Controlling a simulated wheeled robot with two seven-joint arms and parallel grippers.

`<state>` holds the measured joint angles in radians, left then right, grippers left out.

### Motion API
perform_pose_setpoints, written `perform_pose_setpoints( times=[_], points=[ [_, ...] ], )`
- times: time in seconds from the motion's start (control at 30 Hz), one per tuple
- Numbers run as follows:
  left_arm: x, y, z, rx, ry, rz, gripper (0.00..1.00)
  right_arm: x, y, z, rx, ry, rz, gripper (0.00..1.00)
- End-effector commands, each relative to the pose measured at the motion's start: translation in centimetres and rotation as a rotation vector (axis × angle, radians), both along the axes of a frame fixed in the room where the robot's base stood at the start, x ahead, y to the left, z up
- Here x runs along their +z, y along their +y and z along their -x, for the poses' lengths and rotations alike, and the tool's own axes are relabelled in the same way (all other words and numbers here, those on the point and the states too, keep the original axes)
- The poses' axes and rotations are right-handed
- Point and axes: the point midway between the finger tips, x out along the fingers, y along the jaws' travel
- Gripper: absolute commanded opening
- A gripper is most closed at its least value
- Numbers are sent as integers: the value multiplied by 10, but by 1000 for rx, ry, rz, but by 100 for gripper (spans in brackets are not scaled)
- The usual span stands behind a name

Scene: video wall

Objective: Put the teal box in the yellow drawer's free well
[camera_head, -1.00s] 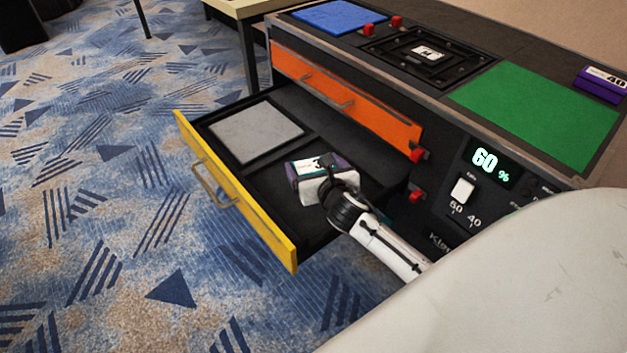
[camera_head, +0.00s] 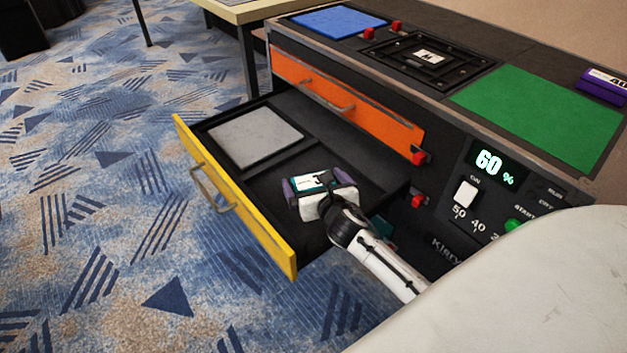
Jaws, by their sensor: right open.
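The yellow drawer (camera_head: 232,203) is pulled out. A grey block (camera_head: 254,136) fills its far-left well. The teal box (camera_head: 309,182), with a white label on top, is in or just above the other, black-floored well (camera_head: 268,190). My right gripper (camera_head: 318,187) is over that well, its purple-padded fingers open on either side of the box. The gripper hides part of the box; I cannot tell whether it rests on the well floor. My left gripper is not in view.
Above the yellow drawer is a shut orange drawer (camera_head: 345,98). The cabinet top has a blue mat (camera_head: 338,21), a black framed plate (camera_head: 430,58), a green mat (camera_head: 540,105) and a purple box (camera_head: 603,87). A display (camera_head: 496,167) reads 60 %. Patterned carpet lies left of the drawer.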

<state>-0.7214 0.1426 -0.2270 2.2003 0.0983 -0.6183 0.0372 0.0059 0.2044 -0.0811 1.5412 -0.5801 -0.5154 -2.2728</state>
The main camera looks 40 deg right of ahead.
Motion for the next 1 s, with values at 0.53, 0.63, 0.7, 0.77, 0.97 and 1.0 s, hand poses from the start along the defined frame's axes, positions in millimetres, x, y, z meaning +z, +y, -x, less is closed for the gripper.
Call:
perform_pose_setpoints(
  times=[0.53, 0.63, 0.7, 0.77, 0.97, 1.0],
  points=[
    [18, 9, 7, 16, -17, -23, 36, 40, 26, 82, 0, 1, 0, 100],
    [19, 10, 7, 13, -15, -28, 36, 45, 30, 94, -1, 0, 1, 100],
    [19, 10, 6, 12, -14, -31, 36, 47, 32, 100, -1, 1, -1, 100],
    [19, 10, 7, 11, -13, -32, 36, 48, 33, 103, -1, 0, -1, 100],
    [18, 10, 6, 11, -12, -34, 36, 49, 34, 106, -2, -1, 0, 100],
    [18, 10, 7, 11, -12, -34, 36, 49, 34, 106, -2, -1, 0, 100]
  ],
)
